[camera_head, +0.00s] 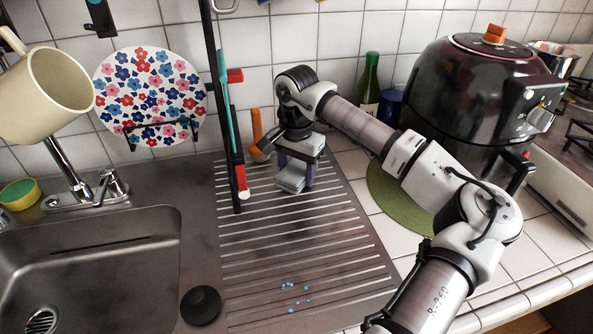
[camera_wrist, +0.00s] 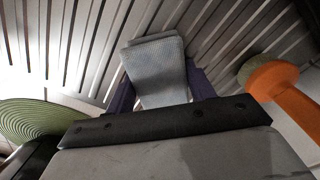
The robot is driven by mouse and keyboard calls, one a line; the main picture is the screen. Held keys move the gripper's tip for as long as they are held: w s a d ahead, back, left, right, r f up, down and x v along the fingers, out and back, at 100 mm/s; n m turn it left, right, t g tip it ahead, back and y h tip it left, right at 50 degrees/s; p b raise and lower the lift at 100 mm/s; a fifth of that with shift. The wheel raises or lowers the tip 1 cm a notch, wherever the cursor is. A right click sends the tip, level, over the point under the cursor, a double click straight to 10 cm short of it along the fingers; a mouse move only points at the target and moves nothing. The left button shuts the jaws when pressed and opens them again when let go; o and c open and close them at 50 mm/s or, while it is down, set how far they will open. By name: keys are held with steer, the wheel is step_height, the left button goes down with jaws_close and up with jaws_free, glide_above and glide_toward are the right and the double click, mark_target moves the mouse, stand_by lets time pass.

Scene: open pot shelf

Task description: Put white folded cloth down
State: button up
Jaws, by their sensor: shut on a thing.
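The white folded cloth (camera_head: 291,178) is a small light grey-white pad just over the ribbed metal drainboard (camera_head: 300,262), near its back edge. My gripper (camera_head: 297,181) points down and is shut on the cloth. In the wrist view the cloth (camera_wrist: 158,70) sits between the two dark purple fingers, with its far end sticking out over the ribs. I cannot tell whether its underside touches the drainboard.
An orange-handled utensil (camera_wrist: 288,92) lies close to my gripper. A black vertical rack post (camera_head: 213,100) stands left. A green round mat (camera_head: 402,205) and black air fryer (camera_head: 470,90) are right. The sink (camera_head: 90,265) is left.

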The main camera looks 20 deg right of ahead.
mark_target(297, 168)
steer(key=o, duration=0.8)
steer(key=shift+f, duration=0.25)
steer(key=shift+c, duration=0.2)
steer(key=o, duration=0.4)
steer(key=shift+f, duration=0.15)
steer(key=shift+c, duration=0.2)
steer(key=shift+s, duration=0.1)
steer(key=shift+r+p, duration=0.45)
steer(key=shift+p, duration=0.15)
step_height(297, 168, up, 12)
steer(key=b, duration=0.2)
steer(key=shift+b, duration=0.3)
steer(key=shift+r, duration=0.2)
